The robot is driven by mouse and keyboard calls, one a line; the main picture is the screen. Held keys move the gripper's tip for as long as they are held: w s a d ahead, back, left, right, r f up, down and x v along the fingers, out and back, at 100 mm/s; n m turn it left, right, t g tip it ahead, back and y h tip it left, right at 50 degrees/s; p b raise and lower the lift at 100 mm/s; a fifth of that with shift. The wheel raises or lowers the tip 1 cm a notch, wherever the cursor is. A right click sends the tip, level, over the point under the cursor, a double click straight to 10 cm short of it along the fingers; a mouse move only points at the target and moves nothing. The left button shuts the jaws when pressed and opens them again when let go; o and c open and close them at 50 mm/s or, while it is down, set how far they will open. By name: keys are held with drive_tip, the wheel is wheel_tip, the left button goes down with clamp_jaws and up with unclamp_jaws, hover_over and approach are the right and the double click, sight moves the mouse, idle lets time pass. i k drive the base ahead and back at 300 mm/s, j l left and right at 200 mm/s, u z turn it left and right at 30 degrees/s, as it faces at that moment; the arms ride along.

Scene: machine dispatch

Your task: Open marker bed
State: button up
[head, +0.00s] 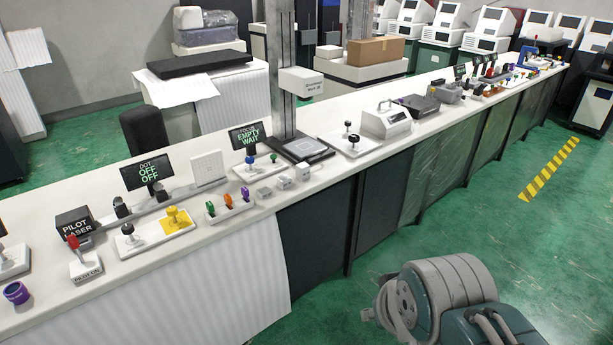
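A column-mounted machine (301,82) with a small white head stands at the middle of the long bench. Below that screen, a panel has small levers with a blue knob (250,159) and a green knob (273,157). My gripper is not in view; only grey and teal parts of my arm show at the lower right, apart from the bench.
A two-knob panel (350,142) and grey box (386,121) stand right. Green floor before the bench is open.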

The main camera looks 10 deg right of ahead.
sight(306, 147)
drive_tip(key=i+l, duration=0.25)
drive_tip(key=i, duration=0.2)
drive_tip(key=i+l, duration=0.25)
drive_tip(key=i, duration=0.2)
drive_tip(key=i+l+z, duration=0.1)
drive_tip(key=i+l, duration=0.15)
drive_tip(key=i, duration=0.2)
drive_tip(key=i+l, duration=0.2)
drive_tip(key=i, duration=0.25)
